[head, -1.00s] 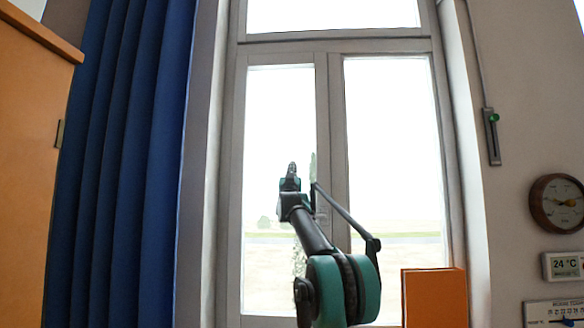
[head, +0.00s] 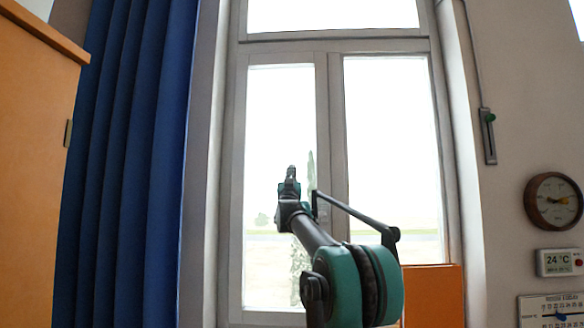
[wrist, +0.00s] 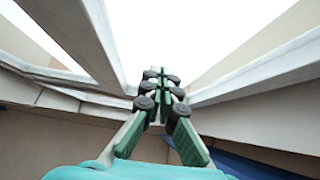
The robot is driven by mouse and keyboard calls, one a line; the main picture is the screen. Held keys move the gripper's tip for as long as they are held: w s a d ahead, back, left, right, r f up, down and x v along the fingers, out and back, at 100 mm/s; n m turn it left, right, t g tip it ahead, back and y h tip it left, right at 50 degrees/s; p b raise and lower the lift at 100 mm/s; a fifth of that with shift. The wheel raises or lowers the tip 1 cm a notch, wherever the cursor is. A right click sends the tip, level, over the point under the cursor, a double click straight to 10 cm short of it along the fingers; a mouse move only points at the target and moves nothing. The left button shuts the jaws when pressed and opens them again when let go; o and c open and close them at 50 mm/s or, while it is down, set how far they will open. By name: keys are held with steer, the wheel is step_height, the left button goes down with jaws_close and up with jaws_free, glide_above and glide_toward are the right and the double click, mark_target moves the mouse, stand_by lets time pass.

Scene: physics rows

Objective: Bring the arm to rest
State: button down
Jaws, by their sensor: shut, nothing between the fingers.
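My gripper (head: 290,174) is at the end of my dark and teal arm, raised in front of the window in the head view. In the wrist view my gripper (wrist: 163,82) shows from behind, its green-padded fingers drawn together and shut with nothing between them. It touches nothing that I can see.
A tall window (head: 333,150) fills the middle behind my arm. A blue curtain (head: 130,160) and an orange cabinet (head: 35,170) stand at the left. An orange box-like thing (head: 435,295) is at the lower right. A round clock (head: 553,201) and a thermometer display (head: 559,262) hang on the right wall.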

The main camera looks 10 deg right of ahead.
steer(key=s+a+f+n+g+y, duration=0.1)
steer(key=s+a+f+g+y, duration=0.25)
steer(key=f, duration=1.15)
steer(key=s+a+f+n+g+y, duration=0.2)
steer(key=s+f+g, duration=0.15)
steer(key=f, duration=1.15)
steer(key=s+a+f+n+g+y, duration=0.1)
steer(key=s+a+f+g+y, duration=0.3)
steer(key=f, duration=1.1)
steer(key=s+d+f+g+h, duration=0.1)
steer(key=s+f+g, duration=0.9)
steer(key=s+f, duration=2.5)
steer(key=shift+s+d, duration=0.5)
steer(key=shift+s, duration=0.35)
steer(key=shift+r, duration=0.1)
